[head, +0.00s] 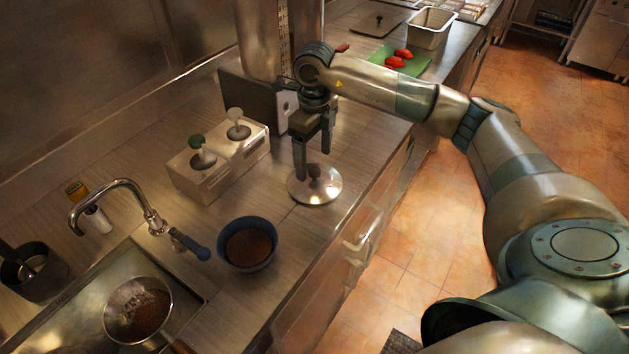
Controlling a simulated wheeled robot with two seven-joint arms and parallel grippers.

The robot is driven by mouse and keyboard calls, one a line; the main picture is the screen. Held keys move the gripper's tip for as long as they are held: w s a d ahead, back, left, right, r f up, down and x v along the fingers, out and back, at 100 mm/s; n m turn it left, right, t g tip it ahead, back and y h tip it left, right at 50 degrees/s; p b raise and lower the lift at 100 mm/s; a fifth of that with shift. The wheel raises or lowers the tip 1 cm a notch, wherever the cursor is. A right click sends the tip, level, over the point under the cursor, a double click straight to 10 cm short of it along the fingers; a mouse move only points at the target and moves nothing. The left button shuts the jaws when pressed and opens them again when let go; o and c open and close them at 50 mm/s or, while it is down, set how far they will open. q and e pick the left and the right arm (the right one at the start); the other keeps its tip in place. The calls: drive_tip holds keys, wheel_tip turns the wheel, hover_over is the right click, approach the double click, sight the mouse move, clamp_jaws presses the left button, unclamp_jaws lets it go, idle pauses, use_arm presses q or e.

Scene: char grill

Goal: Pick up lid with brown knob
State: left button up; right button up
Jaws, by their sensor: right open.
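The lid (326,190) is a round, shiny metal disc lying flat on the counter near its front edge. Its brown knob (314,171) stands up at the middle. My right gripper (313,172) points down over the lid with its fingers apart, one on each side of the knob as seen here. I cannot tell whether a finger touches the knob. My left gripper is not in view.
A metal dispenser box (222,160) with two pump tops stands left of the lid. A blue bowl (247,244) with brown contents is nearer. A sink with a faucet (122,188) and a pan (139,309) lie lower left. A green board (403,62) with red items is farther back.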

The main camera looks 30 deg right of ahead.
sight(315, 170)
drive_tip(key=shift+f+p, duration=0.9)
drive_tip(key=shift+p, duration=0.15)
wheel_tip(315, 170, down, 2)
drive_tip(key=shift+f+p, duration=0.1)
drive_tip(key=shift+p, duration=0.4)
drive_tip(key=shift+f, duration=0.6)
drive_tip(key=c, duration=2)
